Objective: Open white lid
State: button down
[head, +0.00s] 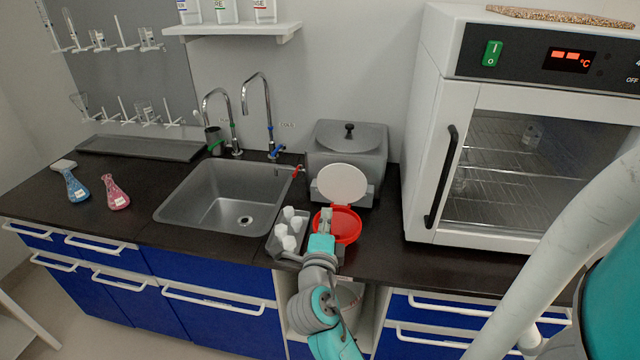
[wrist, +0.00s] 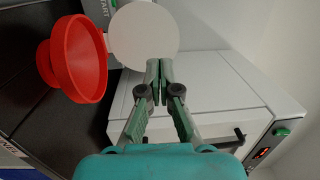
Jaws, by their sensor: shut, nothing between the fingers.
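The round white lid (head: 342,183) stands tilted up at the back edge of a red funnel-shaped container (head: 345,226), whose open inside shows. My gripper (head: 326,214) is over the left part of the red container, in front of and below the lid. In the wrist view my gripper (wrist: 158,70) has its fingertips together and empty, overlapping the lid's lower edge; I cannot tell whether they touch it.
A grey metal box with a black knob (head: 347,139) stands behind the lid. A grey rack with white pieces (head: 288,228) is close on the left, beside the sink (head: 232,190). A white oven (head: 520,130) stands at the right.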

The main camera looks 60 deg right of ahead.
aim_at(342, 174)
jog(key=shift+m+g+h, duration=0.3)
jog(key=shift+g, duration=0.3)
jog(key=x, duration=0.4)
jog(key=s+x, duration=0.1)
jog(key=x, duration=0.8)
jog(key=shift+s+d, duration=0.1)
jog(key=shift+d, duration=0.5)
jog(key=shift+d, duration=0.1)
jog(key=shift+x, duration=1.6)
jog(key=shift+r, duration=0.1)
